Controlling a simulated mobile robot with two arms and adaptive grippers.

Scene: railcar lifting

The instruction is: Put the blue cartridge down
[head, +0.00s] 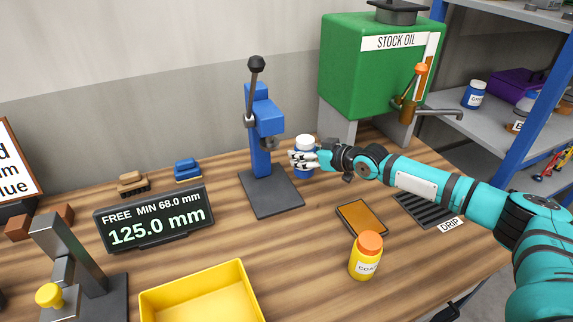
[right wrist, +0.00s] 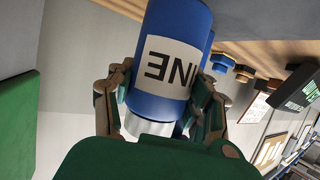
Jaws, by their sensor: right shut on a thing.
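The blue cartridge (head: 304,143) has a white cap and stands roughly upright beside the blue press. My right gripper (head: 300,160) reaches in from the right and is shut around its side. In the right wrist view the blue cartridge (right wrist: 172,28) fills the space between the fingers of my right gripper (right wrist: 160,95), with part of a label reading "INE" upside down. Its lower end is cut off there, and I cannot tell whether it touches the table. My left gripper is not in view.
The blue lever press (head: 270,195) stands close left of the cartridge. A green stock oil tank (head: 375,75) stands behind. A brown pad (head: 361,217), an orange-capped yellow jar (head: 366,256), a drip grate (head: 428,212) and a yellow bin (head: 250,290) are nearer. Bare wood lies between press and pad.

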